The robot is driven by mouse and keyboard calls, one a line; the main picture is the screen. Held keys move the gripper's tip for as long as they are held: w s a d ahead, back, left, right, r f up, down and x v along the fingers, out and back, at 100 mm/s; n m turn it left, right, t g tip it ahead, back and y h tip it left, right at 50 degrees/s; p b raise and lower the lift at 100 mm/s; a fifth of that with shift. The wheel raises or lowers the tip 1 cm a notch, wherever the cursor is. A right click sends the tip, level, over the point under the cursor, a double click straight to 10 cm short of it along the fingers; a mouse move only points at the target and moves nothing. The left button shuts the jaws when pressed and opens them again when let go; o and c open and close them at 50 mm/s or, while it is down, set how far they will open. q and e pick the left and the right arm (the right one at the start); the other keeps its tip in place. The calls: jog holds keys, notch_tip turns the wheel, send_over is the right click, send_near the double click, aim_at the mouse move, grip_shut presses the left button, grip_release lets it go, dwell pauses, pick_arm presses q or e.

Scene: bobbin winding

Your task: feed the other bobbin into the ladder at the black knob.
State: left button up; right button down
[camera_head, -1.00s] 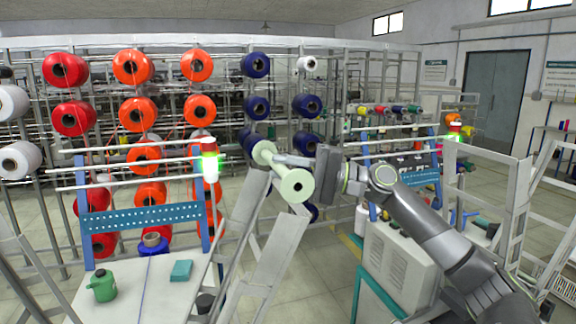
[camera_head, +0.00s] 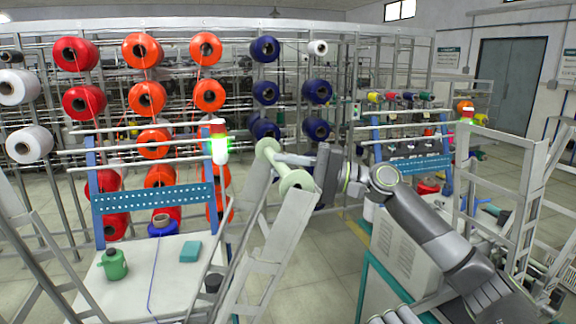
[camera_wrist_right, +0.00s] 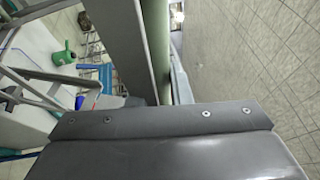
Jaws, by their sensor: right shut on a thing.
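A pale green bobbin (camera_head: 296,181) with wide end flanges is held at the top of a grey slanted ladder (camera_head: 284,240). My right gripper (camera_head: 290,160) comes in from the right and is shut on it. In the right wrist view, a strip of the green bobbin (camera_wrist_right: 156,40) shows beside a grey rail (camera_wrist_right: 128,35). The lower flange overlaps the top of the right rail; I cannot tell whether they touch. A small black knob (camera_head: 213,282) is by the ladder's lower left side. My left gripper is out of view.
A white table (camera_head: 180,290) with a green can (camera_head: 113,264) and teal block (camera_head: 190,251) stands left of the ladder. A rack of red, orange and blue spools is behind. A light grey cabinet (camera_head: 405,260) stands right, under my right arm.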

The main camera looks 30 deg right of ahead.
notch_tip(320, 180, down, 6)
jog(key=a+b, duration=0.2)
jog(key=shift+w+a+r, duration=0.2)
jog(key=shift+w+r, duration=0.05)
jog(key=shift+w, duration=0.05)
dwell(0.5)
notch_tip(320, 180, down, 6)
jog(key=a+b, duration=0.2)
jog(key=shift+w+a+r+b, duration=0.15)
jog(key=shift+w+r+b, duration=0.1)
jog(key=shift+w+b, duration=0.1)
dwell(0.6)
dwell(0.4)
jog(key=shift+w+a+f+b, duration=0.1)
jog(key=shift+a+f+b, duration=0.2)
jog(key=shift+f, duration=0.35)
jog(key=shift+w+a+f+b, duration=0.1)
jog(key=shift+a+f+b, duration=0.25)
jog(key=shift+f, duration=0.35)
jog(key=shift+a+f+b, duration=0.25)
jog(key=shift+f+b, duration=0.05)
jog(key=shift+f, duration=0.35)
jog(key=c, duration=1.2)
grip_release()
jog(key=shift+c, duration=0.2)
